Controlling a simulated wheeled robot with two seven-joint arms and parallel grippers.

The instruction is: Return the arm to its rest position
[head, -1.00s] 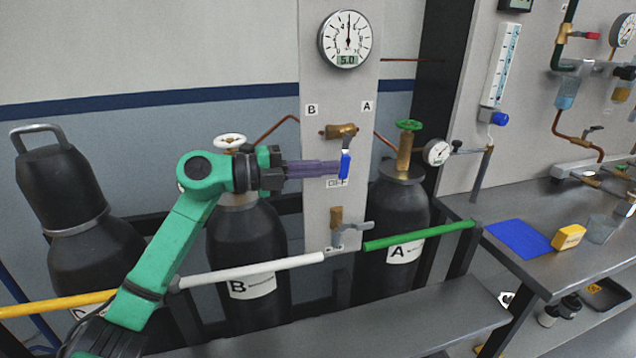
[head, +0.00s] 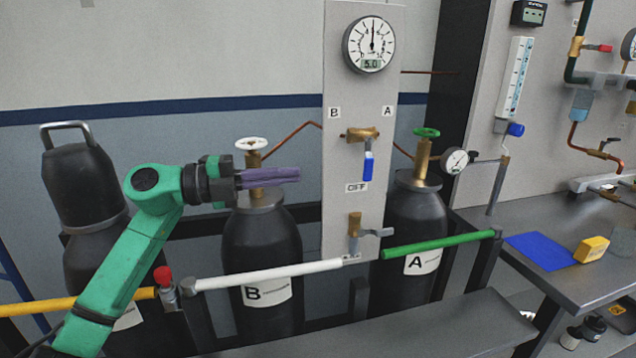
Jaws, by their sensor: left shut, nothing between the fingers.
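My left arm is green and comes in from the lower left. Its left gripper (head: 298,175), with purple fingers, is shut and empty. It points right, in front of the neck of cylinder B (head: 262,245) in the picture. The fingertips are apart from the blue valve lever (head: 368,166), which hangs down above the OFF label on the grey panel (head: 350,225). My right gripper is not in view.
A gauge (head: 369,44) reading 5.0 tops the panel. Cylinder A (head: 415,215) with a green handwheel stands right of it. White (head: 270,274) and green (head: 440,244) bars run in front. A bench with a blue mat (head: 540,251) and yellow block (head: 591,249) is at right.

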